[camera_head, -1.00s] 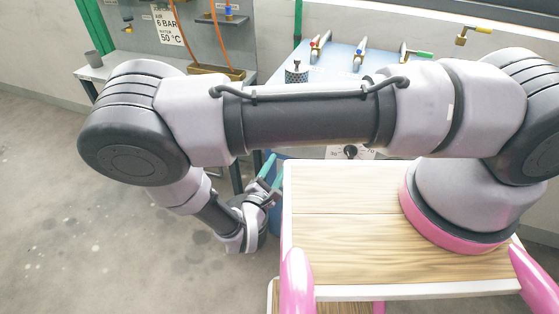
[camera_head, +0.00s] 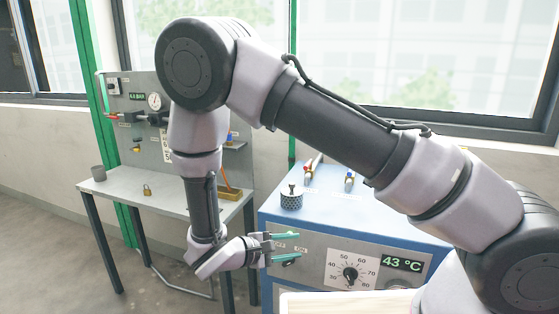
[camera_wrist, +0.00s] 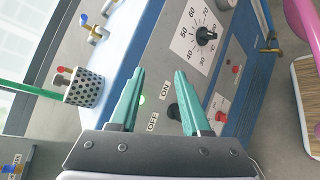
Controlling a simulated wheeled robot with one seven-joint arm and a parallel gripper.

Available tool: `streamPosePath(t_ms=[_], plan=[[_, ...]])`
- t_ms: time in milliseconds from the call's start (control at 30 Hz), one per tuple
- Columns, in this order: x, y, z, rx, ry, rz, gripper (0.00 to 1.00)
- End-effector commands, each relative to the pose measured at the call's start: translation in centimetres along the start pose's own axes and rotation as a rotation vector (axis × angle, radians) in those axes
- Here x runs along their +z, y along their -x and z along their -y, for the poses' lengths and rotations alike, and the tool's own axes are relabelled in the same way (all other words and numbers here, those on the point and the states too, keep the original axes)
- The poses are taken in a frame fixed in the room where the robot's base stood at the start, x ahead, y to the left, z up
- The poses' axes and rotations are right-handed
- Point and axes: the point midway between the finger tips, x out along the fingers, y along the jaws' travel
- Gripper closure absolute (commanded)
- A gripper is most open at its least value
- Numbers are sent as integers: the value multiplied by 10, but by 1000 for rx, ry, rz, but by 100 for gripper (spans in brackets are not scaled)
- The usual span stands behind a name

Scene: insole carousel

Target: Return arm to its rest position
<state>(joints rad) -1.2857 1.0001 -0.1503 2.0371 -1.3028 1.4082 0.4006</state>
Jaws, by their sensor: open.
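My gripper (camera_head: 284,248) has two teal fingers and is open and empty. In the head view it points right, in front of the blue machine's grey front panel. My arm rises from the lower right, bends at the top left and hangs down to the gripper. In the wrist view the fingers of my gripper (camera_wrist: 160,98) are spread apart, with the panel and its ON/OFF switch (camera_wrist: 172,110) seen between and beyond them. I cannot tell how far the fingertips are from the panel.
The blue machine (camera_head: 272,222) has a dial (camera_head: 350,275), a display (camera_head: 403,263) reading 43 °C, and a perforated cup (camera_head: 291,199) on top. A grey table (camera_head: 165,200) with a padlock (camera_head: 147,190) and a grey cup (camera_head: 99,173) stands left. Open floor lies at lower left.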

Motion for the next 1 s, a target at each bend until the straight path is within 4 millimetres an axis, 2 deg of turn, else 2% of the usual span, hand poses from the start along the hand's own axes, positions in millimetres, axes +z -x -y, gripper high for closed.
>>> streamPosePath(t_ms=[33,100,400,700,1000], plan=[[12,-4,-18,-85,-50,23,52],[29,-9,-37,-197,-108,51,52],[108,-26,-109,-642,-402,107,52],[192,-34,-167,-998,-762,59,52],[277,-30,-211,-1216,-1179,-86,52]])
